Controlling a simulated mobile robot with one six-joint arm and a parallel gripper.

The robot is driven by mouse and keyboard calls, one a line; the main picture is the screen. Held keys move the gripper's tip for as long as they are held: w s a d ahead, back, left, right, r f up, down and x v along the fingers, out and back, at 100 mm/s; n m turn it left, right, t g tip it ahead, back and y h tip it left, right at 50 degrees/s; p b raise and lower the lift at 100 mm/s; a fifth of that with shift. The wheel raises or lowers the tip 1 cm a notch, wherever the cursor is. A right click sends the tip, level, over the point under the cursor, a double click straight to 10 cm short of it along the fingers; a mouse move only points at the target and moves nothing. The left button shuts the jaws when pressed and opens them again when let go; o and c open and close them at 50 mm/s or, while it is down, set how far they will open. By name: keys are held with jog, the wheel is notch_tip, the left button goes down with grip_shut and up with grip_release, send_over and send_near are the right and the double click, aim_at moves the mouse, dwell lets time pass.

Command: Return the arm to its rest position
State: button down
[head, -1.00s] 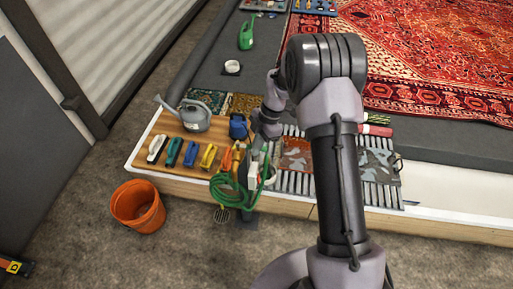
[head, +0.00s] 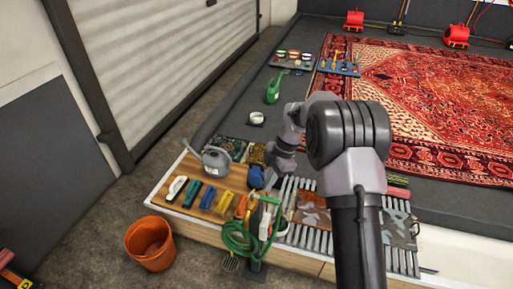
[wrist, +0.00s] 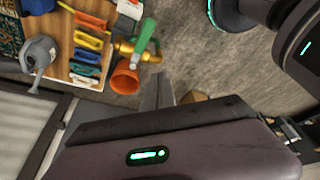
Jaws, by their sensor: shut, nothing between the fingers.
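My arm is bent in the head view, its upper part over the rug side and its wrist folded down to the left. My gripper (head: 273,183) hangs above the right end of the wooden board (head: 170,191), near a blue item (head: 256,177). Its fingers are shut and empty. In the wrist view the grey fingers (wrist: 160,92) point toward the floor and lie close together. The body of the gripper hides the lower part of that view.
An orange bucket (head: 150,243) stands on the floor. A red rug (head: 425,90) fills the back right.

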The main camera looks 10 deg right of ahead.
jog(key=s+r+m+t, duration=0.1)
jog(key=s+r+m, duration=0.4)
jog(key=r, duration=0.4)
jog(key=s+r+m+t, duration=0.2)
jog(key=s+r+m, duration=0.3)
jog(key=r, duration=0.4)
jog(key=s+r+m+t, duration=0.2)
jog(key=s+m, duration=0.5)
jog(key=s, duration=0.3)
jog(key=s+r+m+t+h, duration=0.1)
jog(key=s+m, duration=0.7)
jog(key=s, duration=0.2)
jog(key=shift+s+a+r+t+h, duration=0.25)
jog(key=shift+s+r+t+h, duration=0.05)
jog(key=shift+s+r+t, duration=0.1)
